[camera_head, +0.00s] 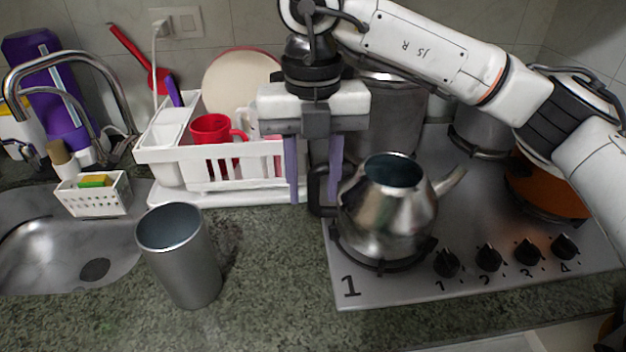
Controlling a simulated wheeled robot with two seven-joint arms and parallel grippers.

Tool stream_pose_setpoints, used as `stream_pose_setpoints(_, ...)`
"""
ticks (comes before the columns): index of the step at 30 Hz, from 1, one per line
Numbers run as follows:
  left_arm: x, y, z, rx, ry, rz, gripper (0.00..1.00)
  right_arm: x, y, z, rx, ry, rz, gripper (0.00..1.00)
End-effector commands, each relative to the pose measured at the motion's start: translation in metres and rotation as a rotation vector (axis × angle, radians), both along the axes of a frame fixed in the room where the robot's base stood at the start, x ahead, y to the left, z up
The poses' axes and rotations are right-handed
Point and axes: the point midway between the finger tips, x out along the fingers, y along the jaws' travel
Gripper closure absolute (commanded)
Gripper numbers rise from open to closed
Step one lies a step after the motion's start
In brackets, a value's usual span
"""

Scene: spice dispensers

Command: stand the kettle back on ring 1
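The shiny metal kettle (385,216) is upright over the front-left ring (385,265) of the stove, beside the printed "1" on the stove plate. Its round top is open and dark inside, and its spout points right. Its black handle (317,190) sticks out on the left side. My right gripper (315,195) points down at the handle. Its two purple fingers are spread, one on each side of the handle in this view, with a gap showing. I cannot tell their exact depth against the handle. My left gripper is not in view.
The steel stove (490,235) has several black knobs along its front. Pots stand behind, and an orange pan (545,185) stands at right. A white dish rack (235,172) is behind left. A grey metal cup (180,258) stands on the counter near the sink.

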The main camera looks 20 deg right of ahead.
Motion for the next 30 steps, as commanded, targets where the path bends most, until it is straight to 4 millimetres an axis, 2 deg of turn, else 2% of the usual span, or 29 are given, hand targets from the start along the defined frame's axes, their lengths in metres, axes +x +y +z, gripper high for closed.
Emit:
stream_pose_setpoints(4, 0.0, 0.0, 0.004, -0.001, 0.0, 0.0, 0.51, 0.0, 0.0, 0.005, 0.0, 0.0, 0.0, 0.66)
stream_pose_setpoints(7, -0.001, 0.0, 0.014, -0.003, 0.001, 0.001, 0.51, 0.0, 0.0, 0.016, 0.0, -0.001, 0.0, 0.66)
stream_pose_setpoints(9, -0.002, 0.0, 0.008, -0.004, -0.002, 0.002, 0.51, 0.001, 0.0, 0.024, 0.0, -0.004, -0.001, 0.66)
stream_pose_setpoints(14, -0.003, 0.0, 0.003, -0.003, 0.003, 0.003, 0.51, 0.001, 0.001, 0.061, 0.001, -0.004, -0.001, 0.66)
stream_pose_setpoints(18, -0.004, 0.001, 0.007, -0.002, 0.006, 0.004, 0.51, 0.001, 0.0, 0.094, -0.001, -0.005, -0.002, 0.66)
stream_pose_setpoints(21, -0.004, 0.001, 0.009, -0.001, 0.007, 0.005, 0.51, 0.0, 0.0, 0.112, -0.001, -0.004, -0.001, 0.66)
stream_pose_setpoints(25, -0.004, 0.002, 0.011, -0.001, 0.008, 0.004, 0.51, 0.0, 0.0, 0.126, 0.0, -0.002, -0.002, 0.66)
stream_pose_setpoints(30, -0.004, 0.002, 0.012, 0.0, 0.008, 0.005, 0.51, 0.0, 0.0, 0.132, 0.0, 0.0, 0.0, 0.66)
